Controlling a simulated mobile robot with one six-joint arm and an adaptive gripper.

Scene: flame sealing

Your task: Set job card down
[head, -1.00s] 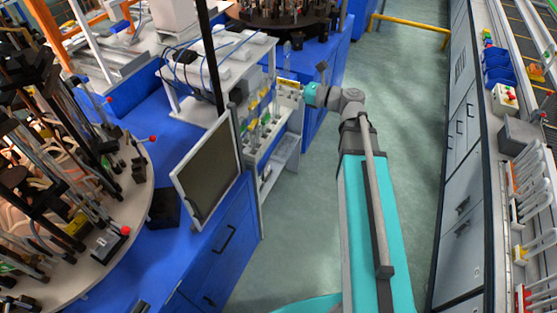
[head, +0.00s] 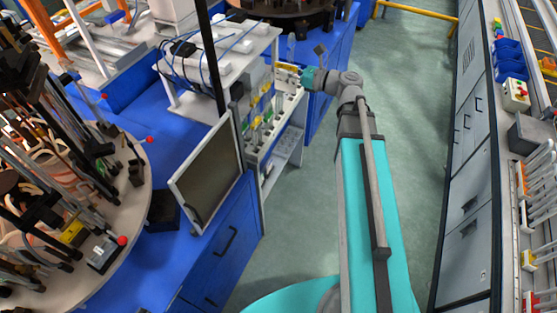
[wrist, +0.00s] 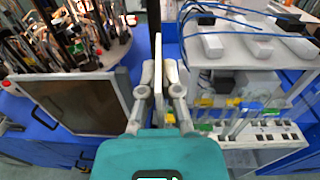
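The job card (wrist: 158,66) is a thin, pale card seen edge-on in the wrist view, upright between the two grey fingers of my gripper (wrist: 159,78). The fingers are close against it on both sides. In the head view, my gripper (head: 299,76) is beside the white shelf rack at the end of the blue bench, and the pale card (head: 286,74) shows just left of it. I cannot tell whether the card touches the rack.
The white rack (head: 249,155) holds several coloured items. A framed dark panel (head: 207,176) stands on the blue bench, near a round table crowded with fixtures (head: 95,215). Grey cabinets (head: 464,210) line the right side. The green floor between is clear.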

